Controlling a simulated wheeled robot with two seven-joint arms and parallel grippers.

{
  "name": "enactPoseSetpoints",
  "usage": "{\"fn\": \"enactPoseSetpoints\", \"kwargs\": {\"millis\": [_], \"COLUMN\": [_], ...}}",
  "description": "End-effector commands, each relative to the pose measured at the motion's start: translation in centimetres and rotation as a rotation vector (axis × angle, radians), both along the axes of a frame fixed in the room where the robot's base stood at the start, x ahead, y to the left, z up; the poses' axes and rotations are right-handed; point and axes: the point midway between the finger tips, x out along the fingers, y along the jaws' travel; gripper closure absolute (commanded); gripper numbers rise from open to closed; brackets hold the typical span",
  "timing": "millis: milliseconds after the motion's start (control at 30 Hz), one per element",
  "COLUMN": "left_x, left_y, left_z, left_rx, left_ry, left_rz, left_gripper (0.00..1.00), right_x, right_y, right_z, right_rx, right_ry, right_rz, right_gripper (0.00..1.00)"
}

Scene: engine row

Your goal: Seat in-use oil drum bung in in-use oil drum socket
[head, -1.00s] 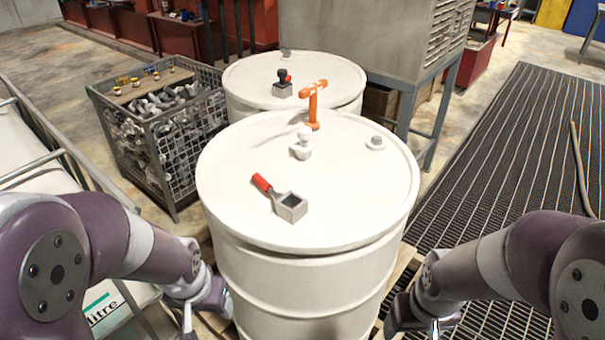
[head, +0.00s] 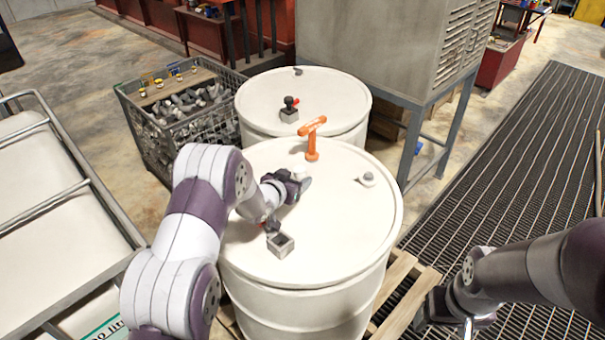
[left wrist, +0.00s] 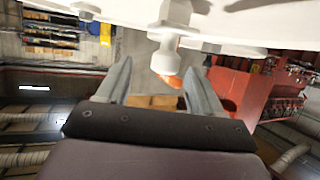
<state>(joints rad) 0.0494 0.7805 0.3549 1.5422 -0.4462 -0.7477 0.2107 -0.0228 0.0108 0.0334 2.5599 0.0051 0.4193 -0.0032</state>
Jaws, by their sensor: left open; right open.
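The white in-use drum (head: 345,235) is in front. Its pale bung is largely hidden behind my left gripper in the head view. The left wrist view, which is upside down, shows a pale knobbed bung (left wrist: 178,50) in line with the gap between my open left fingers (left wrist: 160,78); contact cannot be told. My left gripper (head: 297,187) is low over the drum top. A grey open square box, probably the socket (head: 281,246), sits nearer the front of the lid, its red handle partly covered by my arm. My right gripper (head: 447,312) is open and empty, right of the drum.
An orange T-handle (head: 312,140) stands on the lid just behind my left gripper. A grey cap (head: 367,179) is on the lid's right. A second white drum (head: 345,88) stands behind, with a wire crate (head: 165,140) to its left. The lid's right side is largely clear.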

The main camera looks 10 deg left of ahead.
Motion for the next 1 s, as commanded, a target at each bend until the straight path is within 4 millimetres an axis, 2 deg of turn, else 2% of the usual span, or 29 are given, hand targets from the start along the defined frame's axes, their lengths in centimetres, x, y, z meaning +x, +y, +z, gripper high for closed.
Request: {"fn": "enactPoseSetpoints", "kwargs": {"millis": [33,167,367,500,733,767,900,933,1000], "left_x": [0.7,1.9,4.6,6.1,6.4,6.4,6.4,6.4,6.4], "left_y": [-0.1,-0.4,-1.1,-1.5,-1.5,-1.5,-1.5,-1.5,-1.5], "left_z": [0.0,-0.5,-1.5,-2.4,-2.7,-2.7,-2.7,-2.7,-2.6], "left_rx": [0.001,0.000,0.000,0.000,0.000,0.000,0.000,0.000,0.000], "left_ry": [0.001,0.001,0.003,0.001,0.001,0.001,0.001,0.001,0.001], "left_rz": [0.001,0.001,0.001,0.002,0.003,0.003,0.003,0.003,0.002], "left_gripper": [0.34,0.34,0.34,0.34,0.34,0.37,0.83,0.91,0.91], "right_x": [0.0,0.0,0.0,0.0,0.0,0.0,0.0,0.0,0.0], "right_y": [0.0,0.0,0.0,0.0,0.0,0.0,0.0,0.0,0.0], "right_z": [0.7,1.2,3.9,4.0,3.9,3.9,3.9,3.9,3.9], "right_rx": [0.000,0.000,0.000,0.000,0.000,0.000,0.000,0.000,0.000], "right_ry": [0.000,0.000,0.000,0.000,0.000,0.000,0.000,0.000,0.000], "right_rz": [0.000,0.000,0.000,0.000,0.000,0.000,0.000,0.000,0.000], "right_gripper": [0.26,0.26,0.26,0.26,0.26,0.26,0.26,0.26,0.26]}}
